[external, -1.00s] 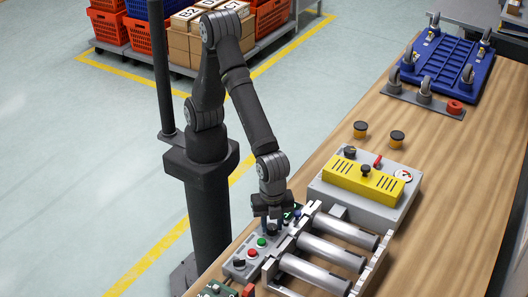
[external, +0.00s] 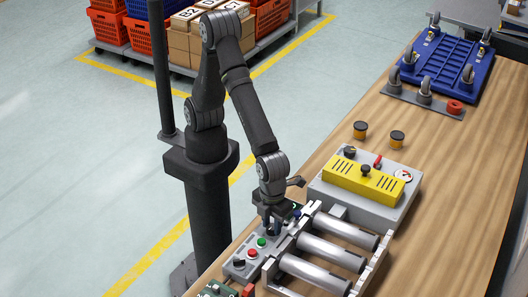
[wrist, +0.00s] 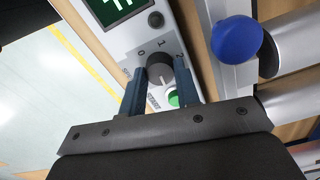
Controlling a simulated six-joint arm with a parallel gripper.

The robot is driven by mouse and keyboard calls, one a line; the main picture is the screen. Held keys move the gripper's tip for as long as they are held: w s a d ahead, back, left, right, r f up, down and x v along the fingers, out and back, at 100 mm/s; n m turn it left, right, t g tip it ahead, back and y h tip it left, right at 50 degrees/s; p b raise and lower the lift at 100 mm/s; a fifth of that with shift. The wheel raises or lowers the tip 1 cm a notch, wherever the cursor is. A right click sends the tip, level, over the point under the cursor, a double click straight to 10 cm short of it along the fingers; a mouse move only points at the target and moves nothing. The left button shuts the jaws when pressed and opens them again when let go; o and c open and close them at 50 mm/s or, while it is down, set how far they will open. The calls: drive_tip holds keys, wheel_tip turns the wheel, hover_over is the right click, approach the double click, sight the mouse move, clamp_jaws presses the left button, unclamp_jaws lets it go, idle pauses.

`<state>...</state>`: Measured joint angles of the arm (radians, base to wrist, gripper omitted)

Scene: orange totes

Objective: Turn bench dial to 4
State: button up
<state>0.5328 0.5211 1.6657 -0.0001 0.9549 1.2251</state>
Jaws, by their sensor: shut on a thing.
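The bench dial (wrist: 160,73) is a dark grey round knob on a light grey control panel (wrist: 181,32). In the wrist view it sits between the two blue-grey fingers of my gripper (wrist: 160,66), which are shut on its sides. The marks 0, 1 and 2 show around its far side. The mark 4 and the dial's exact pointing direction cannot be made out. In the external view my gripper (external: 271,217) points down over the panel (external: 252,256) and hides most of the dial.
A green button (external: 261,242), a red button (external: 252,253) and a black knob (external: 239,263) share the panel. Metal rollers (external: 325,252) lie to the right. A grey box with a yellow top (external: 362,182) stands behind. The bench (external: 440,150) has free wood farther back.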

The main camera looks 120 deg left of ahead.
sight(272, 227)
drive_tip(key=m, duration=0.4)
drive_tip(key=shift+m, duration=0.4)
idle(0.4)
drive_tip(key=o, duration=1)
drive_tip(key=shift+c, duration=0.2)
wheel_tip(272, 227, up, 18)
drive_tip(key=shift+f, duration=0.25)
drive_tip(key=shift+f, duration=0.15)
wheel_tip(272, 227, down, 17)
drive_tip(key=shift+f, duration=0.15)
idle(0.4)
